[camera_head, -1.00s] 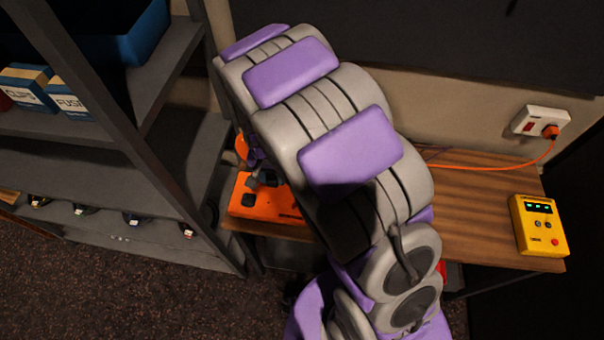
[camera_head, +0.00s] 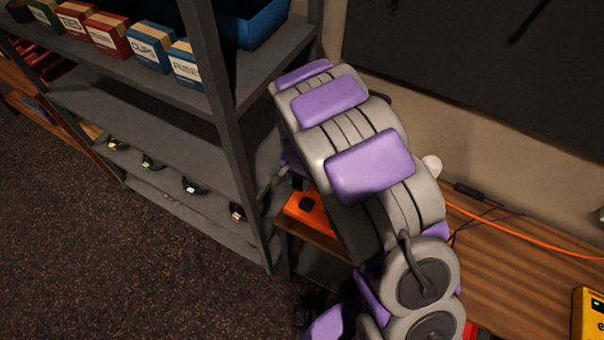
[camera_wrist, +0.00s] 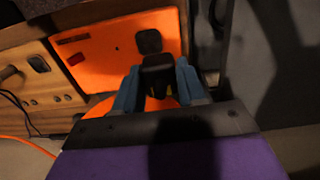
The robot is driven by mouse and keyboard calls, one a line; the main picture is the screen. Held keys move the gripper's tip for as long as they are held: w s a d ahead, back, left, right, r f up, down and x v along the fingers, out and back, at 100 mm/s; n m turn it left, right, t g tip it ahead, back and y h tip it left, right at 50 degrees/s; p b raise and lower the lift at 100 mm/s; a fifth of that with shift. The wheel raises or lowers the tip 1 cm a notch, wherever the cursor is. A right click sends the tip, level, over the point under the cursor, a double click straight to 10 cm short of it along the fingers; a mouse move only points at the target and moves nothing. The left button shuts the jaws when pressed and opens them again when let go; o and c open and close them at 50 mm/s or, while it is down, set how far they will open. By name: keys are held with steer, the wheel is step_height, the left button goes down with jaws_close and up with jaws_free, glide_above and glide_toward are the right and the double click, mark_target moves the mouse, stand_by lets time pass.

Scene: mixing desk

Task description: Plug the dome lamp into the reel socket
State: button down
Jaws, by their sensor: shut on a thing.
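The orange reel unit (camera_head: 321,219) sits at the left end of the wooden desk, partly hidden by my arm. Its orange face (camera_wrist: 100,45) fills the upper middle of the wrist view, with a black square socket (camera_wrist: 149,40) on it. My gripper (camera_wrist: 157,78) is shut on a black plug (camera_wrist: 157,70), held between its two blue fingers. The plug appears just below the socket in that view; whether they touch I cannot tell. In the head view my arm mostly hides the gripper. I cannot clearly identify the dome lamp.
A grey shelf rack (camera_head: 240,130) with several labelled boxes stands close left of the desk. An orange cable (camera_head: 520,234) runs along the desk (camera_head: 490,265) to the right. A yellow device (camera_head: 592,318) is at the lower right. A small white rounded object (camera_head: 431,165) shows behind my arm.

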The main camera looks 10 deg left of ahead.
steer(key=d+f, duration=0.2)
steer(key=d+f+b, duration=0.1)
steer(key=d+f, duration=0.1)
steer(key=f, duration=0.1)
steer(key=shift+d+f, duration=0.15)
steer(key=shift+d, duration=0.05)
steer(key=a+f, duration=0.2)
steer(key=a, duration=0.1)
steer(key=shift+f, duration=0.25)
steer(key=shift+a, duration=0.3)
steer(key=d, duration=0.2)
steer(key=shift+s+d+r+b, duration=0.1)
steer(key=shift+d+b, duration=0.2)
steer(key=shift+d, duration=0.35)
steer(key=shift+a+f, duration=0.35)
steer(key=shift+f, duration=0.25)
steer(key=shift+a+f, duration=0.25)
steer(key=shift+a, duration=0.35)
steer(key=shift+a+f, duration=0.2)
steer(key=shift+a, duration=0.35)
steer(key=shift+d+r, duration=0.25)
steer(key=shift+d, duration=1.05)
steer(key=shift+a+f, duration=0.2)
steer(key=shift+a, duration=1.5)
steer(key=shift+d+r, duration=0.15)
steer(key=shift+d, duration=1.05)
steer(key=shift+d, duration=0.45)
